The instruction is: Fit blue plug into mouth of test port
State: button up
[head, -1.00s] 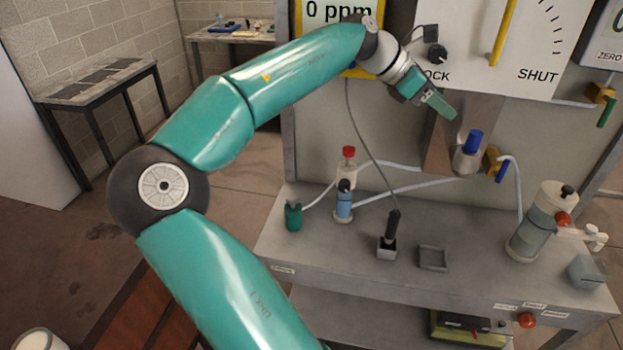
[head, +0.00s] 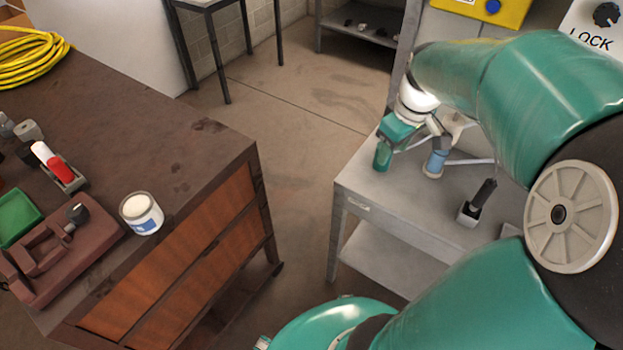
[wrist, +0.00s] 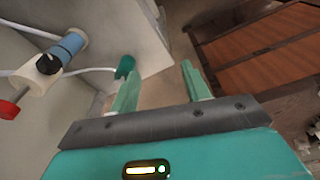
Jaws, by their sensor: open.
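In the earlier head frame, a blue cylinder stands upright in a grey metal fitting on the panel. My gripper (head: 412,136) hangs over the left end of the grey bench, partly blurred by its small size in the head view. In the wrist view my gripper (wrist: 158,72) is open, with two green fingers apart and nothing between them. A green bottle (wrist: 125,67) shows just beyond the left finger; it also appears below the gripper in the head view (head: 382,157).
The grey bench (head: 400,210) carries a light blue cylinder (head: 434,162) and a black-handled probe in a holder (head: 478,202). A brown workbench (head: 150,130) at left holds a white tin (head: 142,213), a green tray (head: 17,215) and yellow hose (head: 30,45). Floor between is clear.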

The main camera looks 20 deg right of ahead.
jog(key=s+a+r+m+t, duration=0.1)
jog(key=s+a+r+t, duration=0.1)
jog(key=a, duration=0.9)
jog(key=s+a+r+m+t, duration=0.1)
jog(key=s+a+r+t, duration=0.1)
jog(key=a, duration=0.9)
notch_tip(320, 180, up, 2)
jog(key=shift+s+a+r+m, duration=0.2)
jog(key=shift+s+m, duration=0.1)
jog(key=shift+s, duration=0.3)
jog(key=shift+c, duration=1.2)
jog(key=shift+d, duration=0.2)
